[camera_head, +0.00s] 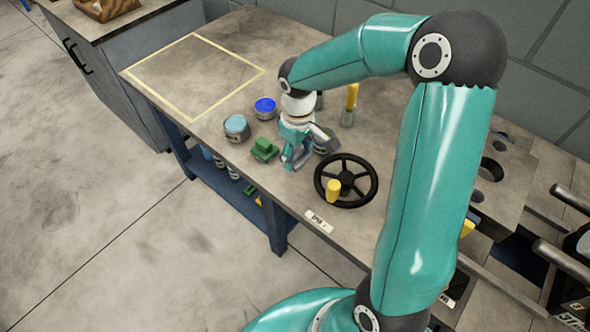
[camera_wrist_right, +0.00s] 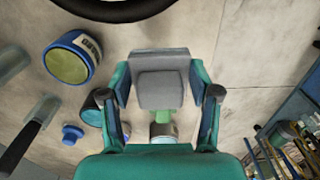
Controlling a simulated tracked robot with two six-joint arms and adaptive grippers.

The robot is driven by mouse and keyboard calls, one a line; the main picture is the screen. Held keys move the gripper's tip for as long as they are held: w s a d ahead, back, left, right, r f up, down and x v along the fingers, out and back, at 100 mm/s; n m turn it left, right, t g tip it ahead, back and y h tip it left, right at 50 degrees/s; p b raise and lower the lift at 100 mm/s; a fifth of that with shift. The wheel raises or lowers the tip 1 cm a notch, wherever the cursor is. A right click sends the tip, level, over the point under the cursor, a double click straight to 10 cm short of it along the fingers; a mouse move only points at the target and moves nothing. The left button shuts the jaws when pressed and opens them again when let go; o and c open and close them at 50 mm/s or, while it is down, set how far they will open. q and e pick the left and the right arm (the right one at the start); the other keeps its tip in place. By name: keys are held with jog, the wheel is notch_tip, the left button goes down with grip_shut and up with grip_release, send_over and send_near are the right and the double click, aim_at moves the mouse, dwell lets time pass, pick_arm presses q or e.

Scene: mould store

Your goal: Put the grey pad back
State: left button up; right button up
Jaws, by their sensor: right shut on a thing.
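My right gripper (camera_head: 299,158) is low over the workbench, between the green block and the black handwheel. In the right wrist view its two fingers (camera_wrist_right: 162,100) are shut on the grey pad (camera_wrist_right: 160,90), which sits between them. In the head view the gripper mostly hides the pad. I cannot tell from these frames whether the pad touches the bench. My left gripper is not in view.
A light blue-topped can (camera_head: 236,127), a blue-topped can (camera_head: 265,107) and a green block (camera_head: 264,149) stand left of the gripper. The black handwheel (camera_head: 346,182) is to its right. A taped rectangle (camera_head: 258,75) on the bench's far left is empty.

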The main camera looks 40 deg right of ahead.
aim_at(297, 149)
jog(key=shift+f, duration=3)
jog(key=shift+b, duration=0.3)
jog(key=shift+f, duration=0.2)
jog(key=o, duration=1.2)
jog(key=shift+r, duration=0.15)
jog(key=shift+r, duration=0.15)
notch_tip(297, 149, up, 12)
jog(key=shift+f+p, duration=0.1)
jog(key=shift+p, duration=0.55)
